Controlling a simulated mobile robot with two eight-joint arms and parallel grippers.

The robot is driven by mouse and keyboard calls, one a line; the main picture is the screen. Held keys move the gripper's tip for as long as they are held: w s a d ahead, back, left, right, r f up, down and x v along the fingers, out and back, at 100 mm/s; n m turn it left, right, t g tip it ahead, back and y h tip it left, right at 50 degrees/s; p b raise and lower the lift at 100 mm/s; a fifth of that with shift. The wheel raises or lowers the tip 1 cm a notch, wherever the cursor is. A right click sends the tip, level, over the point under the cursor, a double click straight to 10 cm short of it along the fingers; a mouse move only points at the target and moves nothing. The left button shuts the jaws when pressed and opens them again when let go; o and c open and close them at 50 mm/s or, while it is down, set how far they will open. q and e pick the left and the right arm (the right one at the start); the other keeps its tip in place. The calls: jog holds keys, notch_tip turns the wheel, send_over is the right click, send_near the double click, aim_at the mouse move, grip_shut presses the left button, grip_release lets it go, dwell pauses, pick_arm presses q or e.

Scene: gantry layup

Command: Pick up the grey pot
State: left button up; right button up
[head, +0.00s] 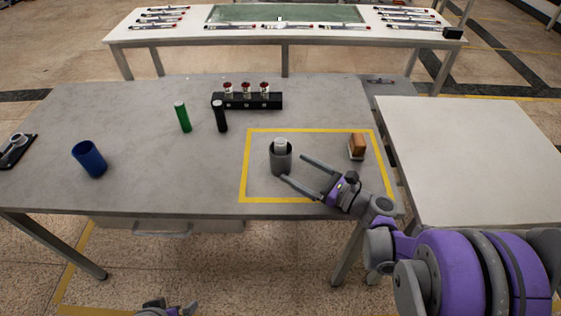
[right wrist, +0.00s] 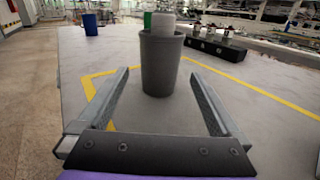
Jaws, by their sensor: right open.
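The grey pot (head: 281,164) stands upright on the grey table (head: 330,100), inside a yellow taped outline, with a white cylinder (head: 281,145) sticking out of its top. My right gripper (head: 292,167) reaches in from the right with its fingers spread and its tips close to the pot. In the right wrist view, the pot (right wrist: 161,70) appears between the open fingertips (right wrist: 159,76), near their far end; I see no clear contact. My left gripper (head: 168,309) is only partly in view at the bottom edge, away from the pot, and its jaws are not clear.
A wooden-topped block (head: 356,147) stands right of the pot inside the outline. Left of it are a black cylinder (head: 220,116), a green cylinder (head: 183,117) and a blue cup (head: 89,158). A black rack (head: 247,101) with red-topped items stands behind. A white table (head: 480,150) adjoins at right.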

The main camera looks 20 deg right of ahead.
aim_at(290, 164)
jog(key=x, duration=0.6)
jog(key=shift+w+a, duration=0.2)
jog(key=shift+c, duration=0.3)
jog(key=c, duration=1.3)
